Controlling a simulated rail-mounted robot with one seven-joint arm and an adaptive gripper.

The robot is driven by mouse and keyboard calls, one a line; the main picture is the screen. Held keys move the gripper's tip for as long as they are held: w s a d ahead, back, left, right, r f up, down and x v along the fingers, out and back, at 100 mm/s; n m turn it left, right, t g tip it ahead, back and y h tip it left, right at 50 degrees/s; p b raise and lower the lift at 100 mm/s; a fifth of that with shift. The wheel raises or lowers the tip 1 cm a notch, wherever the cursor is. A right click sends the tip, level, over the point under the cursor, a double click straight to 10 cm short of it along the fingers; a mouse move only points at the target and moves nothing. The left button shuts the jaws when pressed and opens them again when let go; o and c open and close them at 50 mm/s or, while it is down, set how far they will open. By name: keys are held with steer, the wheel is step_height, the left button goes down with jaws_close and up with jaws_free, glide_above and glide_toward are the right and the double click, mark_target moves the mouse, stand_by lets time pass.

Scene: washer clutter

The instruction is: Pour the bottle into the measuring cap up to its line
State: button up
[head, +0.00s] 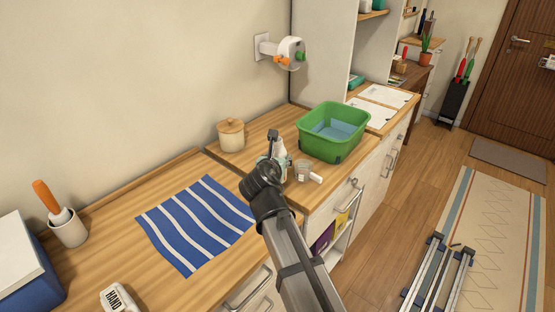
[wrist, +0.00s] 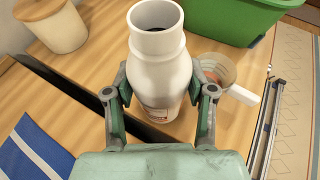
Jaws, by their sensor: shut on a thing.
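A white bottle (wrist: 160,70) with an open round mouth stands upright between my gripper's fingers in the wrist view. In the head view the bottle (head: 281,149) is mostly hidden behind my gripper (head: 275,158). My gripper (wrist: 160,100) is shut on the bottle's sides. The measuring cap (wrist: 214,70), a clear cup with a white handle, stands on the counter just right of the bottle. It also shows in the head view (head: 303,171). Its line cannot be made out, and a reddish patch shows inside it.
A green tub (head: 333,143) of water stands behind and right of the cap. A lidded beige jar (head: 231,135) stands to the left. A blue striped cloth (head: 195,222) lies flat on the counter. The counter's front edge is close to the cap.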

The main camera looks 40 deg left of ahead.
mark_target(276, 146)
step_height(276, 146, up, 5)
steer(key=p, duration=0.5)
steer(key=shift+r, duration=0.1)
